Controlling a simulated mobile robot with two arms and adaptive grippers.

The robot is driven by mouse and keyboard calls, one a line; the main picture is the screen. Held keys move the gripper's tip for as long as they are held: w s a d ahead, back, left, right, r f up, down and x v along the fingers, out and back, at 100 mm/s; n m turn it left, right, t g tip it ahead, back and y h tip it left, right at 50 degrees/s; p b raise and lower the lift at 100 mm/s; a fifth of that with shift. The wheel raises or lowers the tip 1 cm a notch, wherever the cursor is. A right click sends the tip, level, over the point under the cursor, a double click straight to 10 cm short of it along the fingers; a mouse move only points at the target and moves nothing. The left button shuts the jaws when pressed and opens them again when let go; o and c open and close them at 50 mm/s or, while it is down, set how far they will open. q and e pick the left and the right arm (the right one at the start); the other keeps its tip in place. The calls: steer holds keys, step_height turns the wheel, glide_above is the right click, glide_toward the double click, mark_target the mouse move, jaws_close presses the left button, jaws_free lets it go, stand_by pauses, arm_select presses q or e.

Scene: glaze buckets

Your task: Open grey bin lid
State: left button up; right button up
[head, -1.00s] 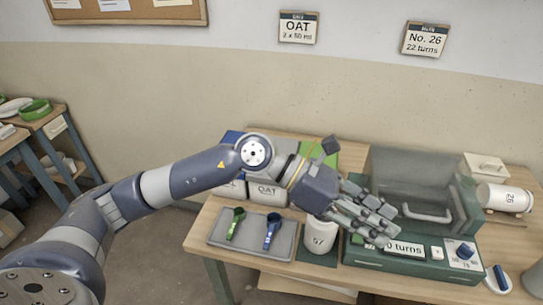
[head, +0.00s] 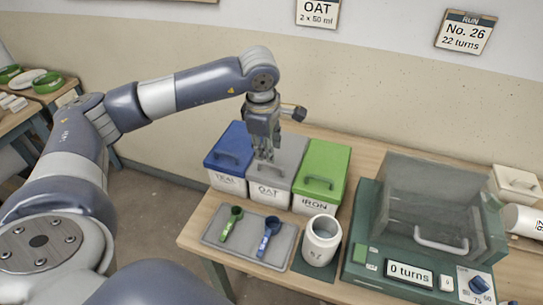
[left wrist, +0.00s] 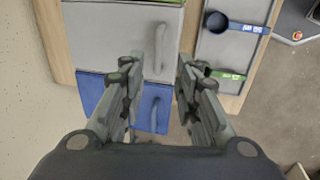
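The grey bin (head: 267,190), labelled OAT, stands between a blue bin (head: 228,165) and a green bin (head: 320,175). Its grey lid (head: 287,152) is closed; in the left wrist view the lid (left wrist: 118,28) carries a bar handle (left wrist: 158,45). My left gripper (head: 264,158) points straight down over this lid. In the left wrist view its fingers (left wrist: 160,68) are apart, with the handle seen between and beyond the tips; I cannot tell contact. My right gripper is not in view.
A tray (head: 211,238) in front holds a green scoop (head: 231,222) and a blue scoop (head: 269,234). A white jar (head: 322,242) stands right of it. A green machine (head: 365,275) with a clear cover and "0 turns" display fills the right. A wall is behind.

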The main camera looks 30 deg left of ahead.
mark_target(271, 166)
arm_select(q)
steer(key=f, duration=0.1)
steer(key=w+f, duration=0.1)
steer(key=f, duration=0.1)
steer(key=shift+f+p, duration=0.25)
steer(key=shift+p, duration=0.1)
steer(key=f, duration=0.3)
steer(key=shift+w+a, duration=0.1)
steer(key=shift+w, duration=0.2)
steer(key=shift+c, duration=0.4)
steer(key=c, duration=0.4)
jaws_close()
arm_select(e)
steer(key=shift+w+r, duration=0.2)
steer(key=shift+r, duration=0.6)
